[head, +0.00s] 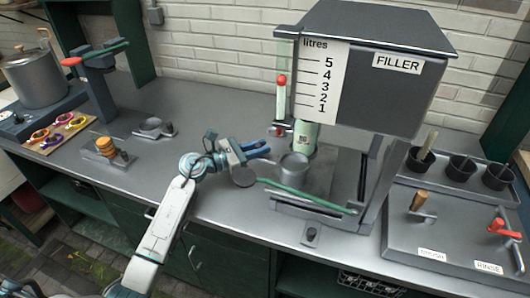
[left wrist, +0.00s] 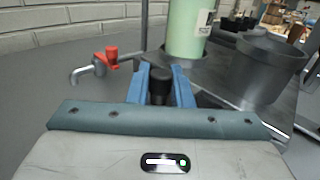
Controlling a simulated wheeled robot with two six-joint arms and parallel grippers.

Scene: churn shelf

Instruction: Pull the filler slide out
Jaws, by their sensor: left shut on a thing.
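The filler (head: 380,95) is a dark box with a litre scale and a FILLER label, standing on the counter. Under it are a pale green cylinder (head: 304,138) and a grey pot (head: 293,168). My left gripper (head: 262,149) is at the filler's left side, by the cylinder and pot. In the left wrist view its blue fingers are shut on a black knob (left wrist: 160,90), which looks like the slide's handle. The cylinder (left wrist: 188,28) rises behind it, and the pot (left wrist: 262,68) is to the right. How far out the slide sits is unclear. My right gripper is out of view.
A red-handled tap (left wrist: 110,56) is left of my fingers in the left wrist view. A green bar (head: 305,196) crosses the filler's front. The counter left of my gripper has some bare room.

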